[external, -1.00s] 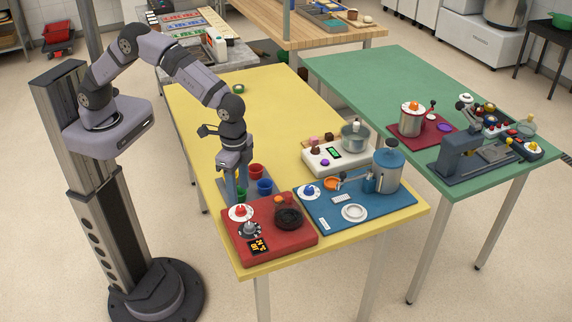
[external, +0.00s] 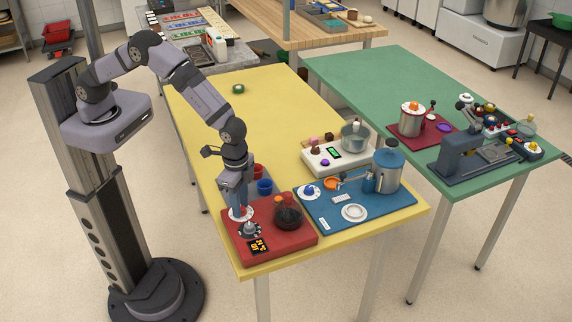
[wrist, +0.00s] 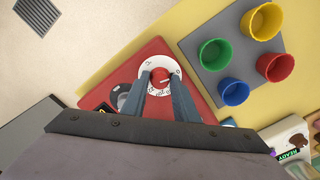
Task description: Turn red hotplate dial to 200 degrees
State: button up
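The red hotplate (external: 290,241) sits at the front left corner of the yellow table. Its white dial (external: 248,211) with a red knob is at the back left of its top, partly hidden by my gripper (external: 238,212) in the external view. In the wrist view the numbered dial (wrist: 149,71) and red knob (wrist: 160,76) lie straight ahead. My gripper (wrist: 161,80) is open, with one finger on each side of the knob. I cannot tell whether the fingers touch it. The hotplate's display (external: 258,246) shows orange digits too small to read.
A silver dial (external: 250,229) and a dark round vessel (external: 288,213) are close by on the hotplate. Coloured cups, including a blue cup (external: 265,187), stand behind it. A blue station (external: 385,208) is to the right. The yellow table's far left is mostly clear.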

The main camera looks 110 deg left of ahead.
jog(key=c, duration=0.4)
jog(key=shift+c, duration=0.2)
jog(key=shift+m, duration=0.3)
jog(key=m+b, duration=0.1)
jog(key=m, duration=0.3)
jog(key=shift+b, duration=0.4)
jog(key=m+b, duration=0.1)
jog(key=m, duration=0.4)
jog(key=shift+w+m, duration=0.1)
jog(key=shift+m, duration=0.3)
jog(key=m, duration=0.5)
jog(key=shift+b, duration=0.4)
jog(key=m, duration=0.6)
jog(key=shift+r, duration=0.1)
